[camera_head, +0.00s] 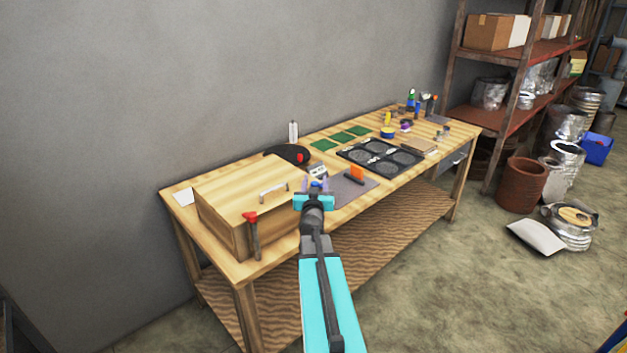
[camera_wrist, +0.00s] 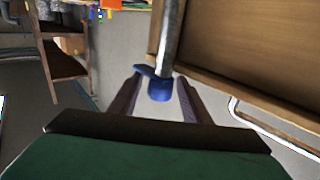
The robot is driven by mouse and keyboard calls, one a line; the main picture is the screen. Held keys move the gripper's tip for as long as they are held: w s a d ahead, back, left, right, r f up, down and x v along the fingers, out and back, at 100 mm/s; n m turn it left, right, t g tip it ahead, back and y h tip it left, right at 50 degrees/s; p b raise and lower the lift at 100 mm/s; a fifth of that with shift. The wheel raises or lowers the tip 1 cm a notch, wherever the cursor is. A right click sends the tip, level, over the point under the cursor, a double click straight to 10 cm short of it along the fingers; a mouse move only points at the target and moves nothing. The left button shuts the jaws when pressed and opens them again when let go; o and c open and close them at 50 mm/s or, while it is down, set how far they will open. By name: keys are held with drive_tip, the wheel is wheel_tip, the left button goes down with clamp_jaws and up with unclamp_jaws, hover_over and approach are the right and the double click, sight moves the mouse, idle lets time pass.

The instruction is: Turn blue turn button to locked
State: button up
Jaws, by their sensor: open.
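The blue turn button (camera_wrist: 160,89) sits at the end of a grey metal rod (camera_wrist: 172,40) in the wrist view. Its short lever points to the left. My gripper (camera_wrist: 157,99) is open, with one dark finger on each side of the button. I cannot tell whether either finger touches it. In the head view my gripper (camera_head: 315,187) is over the front part of the workbench, with a small blue spot between its purple fingertips. The rest of the device under it is hidden by my arm. Locked or unlocked marks cannot be made out.
A grey mat (camera_head: 350,190) with an orange-handled item (camera_head: 355,174) lies to the right. A black tray (camera_head: 380,157) is farther back.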

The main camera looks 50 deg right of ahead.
drive_tip(key=shift+x, duration=1.1)
